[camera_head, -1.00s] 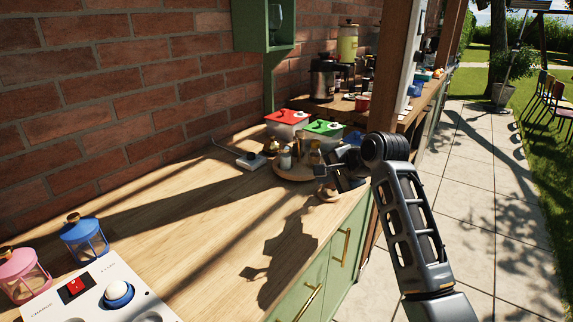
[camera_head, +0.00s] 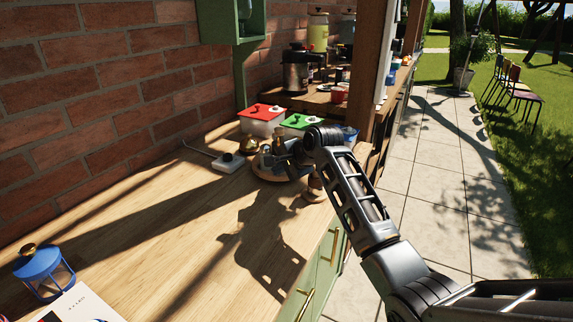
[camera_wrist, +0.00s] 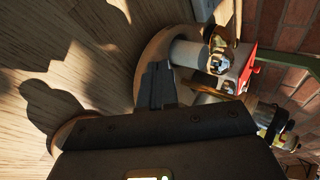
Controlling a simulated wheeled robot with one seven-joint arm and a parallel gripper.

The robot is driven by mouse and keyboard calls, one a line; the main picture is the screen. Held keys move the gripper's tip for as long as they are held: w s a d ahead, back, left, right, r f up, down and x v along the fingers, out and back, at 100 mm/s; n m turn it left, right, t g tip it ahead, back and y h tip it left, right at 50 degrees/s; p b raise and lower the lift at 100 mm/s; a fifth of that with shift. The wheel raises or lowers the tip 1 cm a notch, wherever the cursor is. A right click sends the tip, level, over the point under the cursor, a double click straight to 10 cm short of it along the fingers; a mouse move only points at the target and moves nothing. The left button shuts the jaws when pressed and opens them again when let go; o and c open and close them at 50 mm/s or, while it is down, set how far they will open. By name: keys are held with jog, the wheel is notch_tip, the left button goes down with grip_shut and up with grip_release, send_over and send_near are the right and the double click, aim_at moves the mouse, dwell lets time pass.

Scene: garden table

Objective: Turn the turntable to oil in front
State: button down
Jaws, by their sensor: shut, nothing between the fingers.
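The turntable (camera_head: 258,172) is a round wooden disc on the counter, carrying several small containers. In the wrist view its pale rim (camera_wrist: 146,62) curves behind my fingers. A whitish cylinder (camera_wrist: 185,53) and a glass jar with a gold-coloured band (camera_wrist: 218,48) stand on it. I cannot tell which container is the oil. My gripper (camera_head: 291,168) is at the turntable's right side in the head view, partly hidden by my arm. In the wrist view my gripper (camera_wrist: 157,80) is shut and empty, its tips over the disc's edge near the cylinder; contact is unclear.
A wooden knobbed object (camera_head: 313,191) stands right of the turntable near the counter edge. Red-lidded (camera_head: 263,119) and green-lidded (camera_head: 297,122) boxes stand behind. A white device (camera_head: 228,162) lies left. A blue lantern (camera_head: 42,270) stands front left. The middle counter is clear.

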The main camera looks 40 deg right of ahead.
aim_at(268, 171)
jog(key=shift+x, duration=0.9)
jog(key=shift+w+a+p, duration=0.3)
jog(key=shift+w, duration=0.45)
